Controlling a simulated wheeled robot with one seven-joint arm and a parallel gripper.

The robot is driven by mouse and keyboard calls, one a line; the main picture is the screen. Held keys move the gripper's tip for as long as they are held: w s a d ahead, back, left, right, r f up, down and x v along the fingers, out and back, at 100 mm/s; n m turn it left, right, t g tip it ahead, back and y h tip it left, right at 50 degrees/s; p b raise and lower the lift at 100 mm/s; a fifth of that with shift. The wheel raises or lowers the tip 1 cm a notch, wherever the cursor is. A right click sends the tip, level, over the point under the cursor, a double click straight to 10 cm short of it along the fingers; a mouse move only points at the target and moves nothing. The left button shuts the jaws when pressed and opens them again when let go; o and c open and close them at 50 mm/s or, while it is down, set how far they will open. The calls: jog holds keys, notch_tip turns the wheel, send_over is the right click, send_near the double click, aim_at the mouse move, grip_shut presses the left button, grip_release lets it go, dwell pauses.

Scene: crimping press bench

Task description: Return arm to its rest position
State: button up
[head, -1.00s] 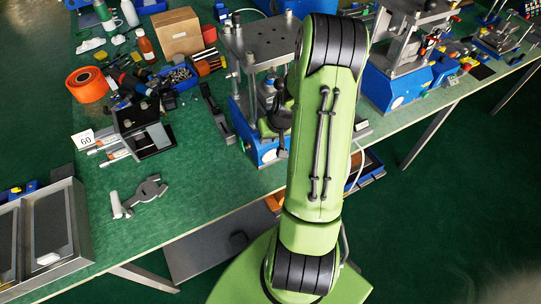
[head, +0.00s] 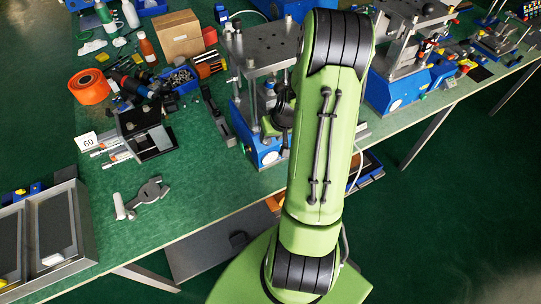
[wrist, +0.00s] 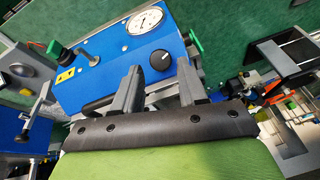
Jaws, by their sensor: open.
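My green arm (head: 330,130) rises in front of the bench in the head view and hides part of a press. My gripper (wrist: 160,82) shows in the wrist view with its two grey fingers apart and nothing between them. Beyond the fingers is a blue press housing (wrist: 115,65) with a round white gauge (wrist: 143,20) and a black knob. I cannot tell whether the fingers touch it. In the head view the fingers are hidden behind the arm.
A blue-based press (head: 262,50) stands just left of my arm, another (head: 395,85) to its right. The green bench (head: 200,185) holds a grey bracket-like part (head: 143,197), an orange roll (head: 89,86) and a cardboard box (head: 178,35). Bare bench lies around the bracket-like part.

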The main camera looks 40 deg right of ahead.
jog(key=p+v, duration=0.1)
jog(key=v, duration=0.1)
jog(key=shift+s+r, duration=0.1)
jog(key=shift+r, duration=0.15)
